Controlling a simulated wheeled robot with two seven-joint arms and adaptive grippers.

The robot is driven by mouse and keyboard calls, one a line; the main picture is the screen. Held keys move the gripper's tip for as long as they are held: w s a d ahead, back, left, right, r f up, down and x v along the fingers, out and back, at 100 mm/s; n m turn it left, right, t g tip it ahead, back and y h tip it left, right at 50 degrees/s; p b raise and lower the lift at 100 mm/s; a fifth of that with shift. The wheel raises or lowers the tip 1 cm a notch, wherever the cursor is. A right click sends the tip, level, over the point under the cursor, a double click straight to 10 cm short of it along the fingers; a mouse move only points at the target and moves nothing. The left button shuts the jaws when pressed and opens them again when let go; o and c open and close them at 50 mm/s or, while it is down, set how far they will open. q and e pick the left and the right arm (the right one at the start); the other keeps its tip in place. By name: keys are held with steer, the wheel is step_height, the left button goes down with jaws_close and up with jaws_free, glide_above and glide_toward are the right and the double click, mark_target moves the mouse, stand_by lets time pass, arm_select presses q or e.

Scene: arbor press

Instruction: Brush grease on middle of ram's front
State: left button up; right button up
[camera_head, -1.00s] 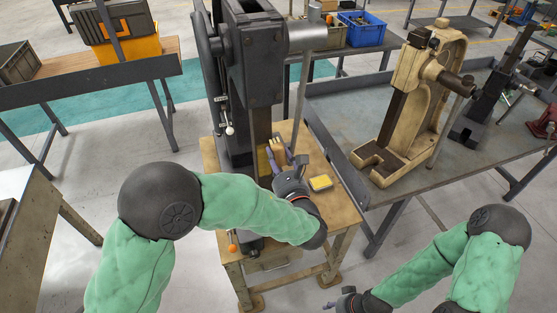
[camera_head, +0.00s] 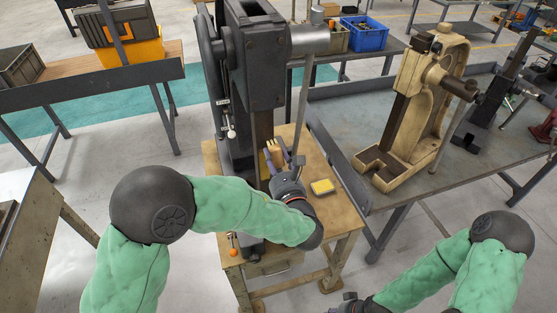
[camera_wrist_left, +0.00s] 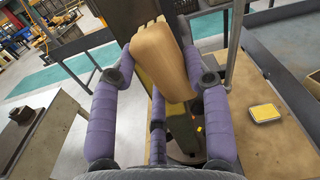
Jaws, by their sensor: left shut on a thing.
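The arbor press (camera_head: 253,62) stands on a small wooden-topped stand, its dark upright ram (camera_head: 262,124) facing me. My left gripper (camera_head: 280,157) is shut on a brush with a wooden handle (camera_wrist_left: 160,62), close in front of the ram's lower part. A yellow patch shows on the ram behind the brush, also in the left wrist view (camera_wrist_left: 178,108). A small tin of yellow grease (camera_head: 322,186) lies open to the right. My right gripper (camera_head: 345,304) is at the bottom edge, partly cut off.
The stand's wooden top (camera_head: 335,205) is clear around the tin. A grey bench (camera_head: 335,115) with a cream press (camera_head: 412,110) stands close on the right. A thin bar (camera_head: 303,100) hangs down just right of the ram.

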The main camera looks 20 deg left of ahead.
arm_select(q)
steer(key=shift+s+a+b, duration=0.8)
steer(key=shift+s+a, duration=0.65)
steer(key=shift+a, duration=0.7)
steer(key=shift+w+d+b, duration=0.3)
steer(key=shift+w+d, duration=0.25)
steer(key=shift+d, duration=0.3)
steer(key=shift+w+d+b, duration=0.25)
steer(key=shift+w+d, duration=0.35)
steer(key=shift+d, duration=0.25)
steer(key=shift+w+d+b, duration=0.3)
steer(key=shift+w+d, duration=0.25)
steer(key=shift+d, duration=0.3)
steer(key=shift+v, duration=3)
steer(key=shift+p+v, duration=0.3)
steer(key=shift+v, duration=1.15)
